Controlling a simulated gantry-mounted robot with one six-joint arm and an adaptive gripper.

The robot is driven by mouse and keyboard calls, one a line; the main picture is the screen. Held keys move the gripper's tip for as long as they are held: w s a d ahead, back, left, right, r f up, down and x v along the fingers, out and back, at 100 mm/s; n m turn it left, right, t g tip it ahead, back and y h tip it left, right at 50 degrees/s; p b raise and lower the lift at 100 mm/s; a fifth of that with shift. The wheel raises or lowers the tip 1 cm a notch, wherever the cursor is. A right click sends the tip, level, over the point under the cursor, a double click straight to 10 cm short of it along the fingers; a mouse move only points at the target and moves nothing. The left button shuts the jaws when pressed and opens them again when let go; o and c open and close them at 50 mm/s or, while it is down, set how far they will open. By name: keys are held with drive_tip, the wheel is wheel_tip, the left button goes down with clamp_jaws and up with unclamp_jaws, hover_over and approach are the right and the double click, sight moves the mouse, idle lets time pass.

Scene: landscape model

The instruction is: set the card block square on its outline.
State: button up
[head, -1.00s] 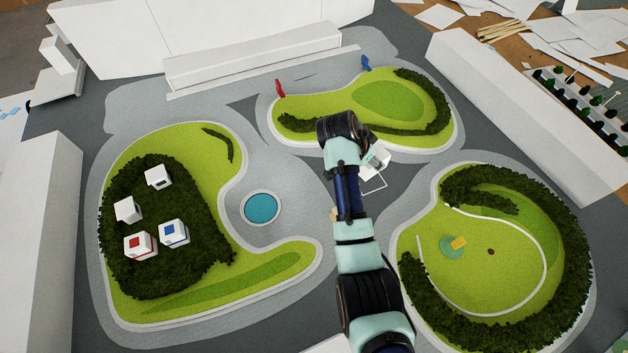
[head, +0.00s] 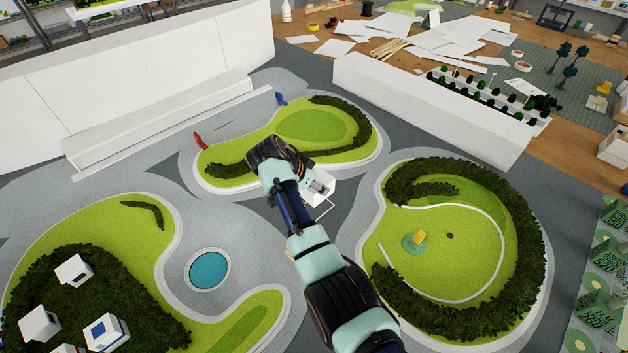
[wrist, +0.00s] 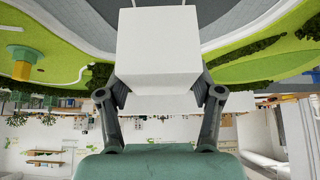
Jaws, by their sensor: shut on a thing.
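The card block is a plain white box. In the head view the block (head: 323,191) is partly hidden by my gripper (head: 316,182). In the wrist view the block (wrist: 158,50) fills the top middle, with my gripper's (wrist: 160,95) two dark fingers against its left and right sides. My gripper is shut on it. The outline (head: 326,211) is a thin white line on the grey ground, showing just below the block in the head view; its rest is hidden behind the block and my arm. I cannot tell whether the block touches the ground.
A raised green island with a hedge (head: 366,140) lies just behind the block. A round green (head: 462,270) with a hedge ring is to the right, and a blue pond (head: 209,270) to the left. Long white walls (head: 430,110) stand behind. Grey paving is free around the outline.

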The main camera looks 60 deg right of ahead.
sight(309, 195)
drive_tip(key=shift+f+b, duration=1.45)
drive_tip(key=shift+f, duration=1.4)
drive_tip(key=shift+f, duration=0.6)
idle(1.2)
drive_tip(key=o, duration=1.3)
drive_tip(key=p+v, duration=0.4)
drive_tip(key=shift+r, duration=0.1)
drive_tip(key=shift+p+v, duration=1.45)
